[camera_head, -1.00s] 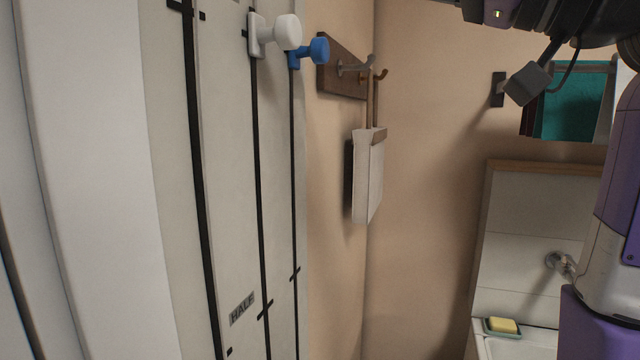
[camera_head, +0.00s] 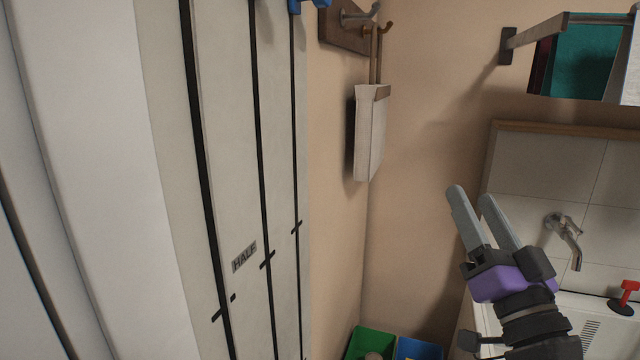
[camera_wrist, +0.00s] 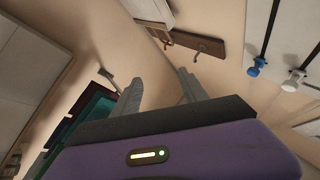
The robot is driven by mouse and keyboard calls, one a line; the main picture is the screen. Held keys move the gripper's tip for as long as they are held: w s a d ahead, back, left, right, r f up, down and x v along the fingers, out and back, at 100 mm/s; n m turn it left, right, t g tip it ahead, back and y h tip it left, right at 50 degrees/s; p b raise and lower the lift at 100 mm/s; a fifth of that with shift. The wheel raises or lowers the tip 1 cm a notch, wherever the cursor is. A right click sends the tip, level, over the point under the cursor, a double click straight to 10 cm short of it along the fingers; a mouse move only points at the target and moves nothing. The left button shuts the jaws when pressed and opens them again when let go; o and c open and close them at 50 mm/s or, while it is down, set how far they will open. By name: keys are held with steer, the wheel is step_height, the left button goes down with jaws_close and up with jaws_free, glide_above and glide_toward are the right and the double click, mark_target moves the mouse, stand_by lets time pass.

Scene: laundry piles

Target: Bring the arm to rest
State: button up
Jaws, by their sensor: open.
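My gripper (camera_head: 468,217) is in the lower right of the head view, its two grey fingers pointing up and to the left. The fingers are apart with nothing between them. It is in front of the tiled panel and the wall, touching nothing that I can see. In the wrist view, my gripper (camera_wrist: 160,85) shows both fingers spread, with bare wall between and beyond them.
A tall white panel marked HALF (camera_head: 245,256) fills the left. A pale bag (camera_head: 370,132) hangs from a hook rack (camera_head: 345,25). A tap (camera_head: 565,238) is right of my gripper. Green (camera_head: 371,341) and blue (camera_head: 419,349) bins stand below. Teal cloth (camera_head: 580,76) hangs upper right.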

steer(key=s+f+g+h, duration=0.2)
steer(key=s+f+h, duration=0.2)
steer(key=s+f, duration=1.4)
steer(key=s+a+f+n+g, duration=0.1)
steer(key=s+f+g, duration=0.2)
steer(key=s+f, duration=0.5)
steer(key=s+a+f+n+g+y+b, duration=0.1)
steer(key=s+f+g, duration=0.3)
steer(key=s+f, duration=0.5)
steer(key=s+n, duration=0.1)
steer(key=s, duration=0.5)
steer(key=shift+s+b, duration=0.2)
steer(key=shift+b, duration=0.1)
steer(key=shift+c, duration=0.4)
